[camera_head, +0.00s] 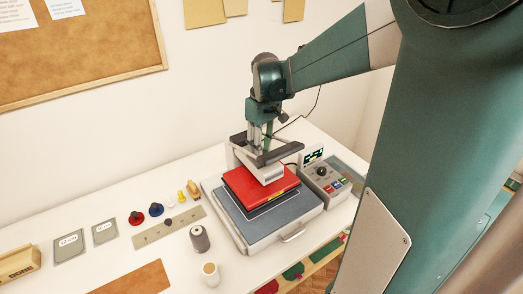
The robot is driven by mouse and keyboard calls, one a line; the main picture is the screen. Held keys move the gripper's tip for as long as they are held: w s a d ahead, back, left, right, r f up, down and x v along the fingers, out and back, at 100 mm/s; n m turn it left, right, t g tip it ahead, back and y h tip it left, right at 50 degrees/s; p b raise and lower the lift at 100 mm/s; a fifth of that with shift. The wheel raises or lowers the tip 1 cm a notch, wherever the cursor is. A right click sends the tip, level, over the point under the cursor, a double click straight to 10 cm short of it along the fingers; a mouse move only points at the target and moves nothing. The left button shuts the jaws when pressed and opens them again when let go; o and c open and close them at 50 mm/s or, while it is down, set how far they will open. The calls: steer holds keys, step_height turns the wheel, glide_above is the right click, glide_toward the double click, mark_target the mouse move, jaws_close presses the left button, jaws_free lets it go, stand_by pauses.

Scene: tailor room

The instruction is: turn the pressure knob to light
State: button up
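A press with a red plate (262,187) above a grey-blue base (262,225) stands on the white table. A control box (332,182) stands to its right, with a small lit display (313,154), a dark round knob (322,171) and coloured buttons. Its markings are too small to read, so I cannot tell whether this is the pressure knob or where it points. My gripper (263,138) points down over the rear of the press, left of the control box. Its fingers overlap dark press parts in the picture. Their opening and any contact are unclear.
Left of the press are a grey thread spool (200,238), a pale cup (210,271), a metal strip (168,228) and several small coloured items. A wooden box (18,263) stands far left. My arm crosses the right side. The wall rises behind the table.

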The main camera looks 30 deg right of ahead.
stand_by(0.4)
steer(key=o, duration=0.9)
steer(key=shift+r, duration=0.1)
steer(key=shift+w+d+r, duration=0.1)
steer(key=shift+d+r, duration=0.05)
steer(key=shift+r, duration=1.8)
steer(key=shift+d+r, duration=0.1)
steer(key=shift+r, duration=1.85)
steer(key=c, duration=0.3)
